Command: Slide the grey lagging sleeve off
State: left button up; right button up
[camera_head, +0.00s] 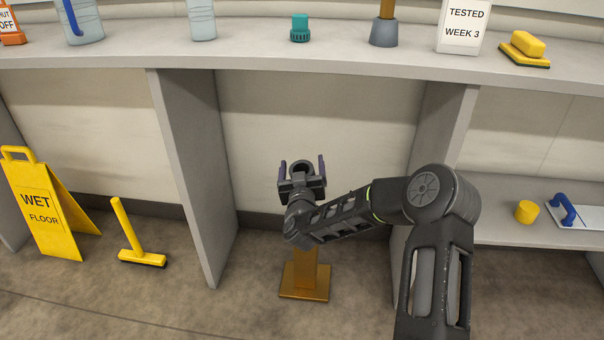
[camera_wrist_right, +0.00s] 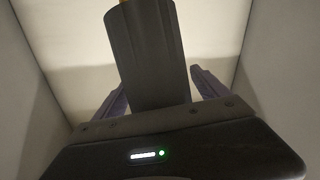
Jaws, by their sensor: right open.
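The grey lagging sleeve (camera_wrist_right: 150,50) is a dark grey tube, large in the right wrist view. A small orange-brown spot shows at its top edge. In the head view, a dark round end (camera_head: 301,167) shows between the fingers, apparently the sleeve. A brown post (camera_head: 306,270) with a square base plate stands on the floor below my right gripper and is partly hidden by it. My right gripper (camera_head: 302,172) is open, with one purple finger on each side of the sleeve; contact cannot be made out. My left gripper is not in view.
Grey upright panels (camera_head: 195,175) flank the bay under the counter (camera_head: 250,45). A yellow wet-floor sign (camera_head: 43,210) and yellow broom (camera_head: 132,240) stand left.

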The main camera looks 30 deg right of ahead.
jog(key=shift+c, duration=0.2)
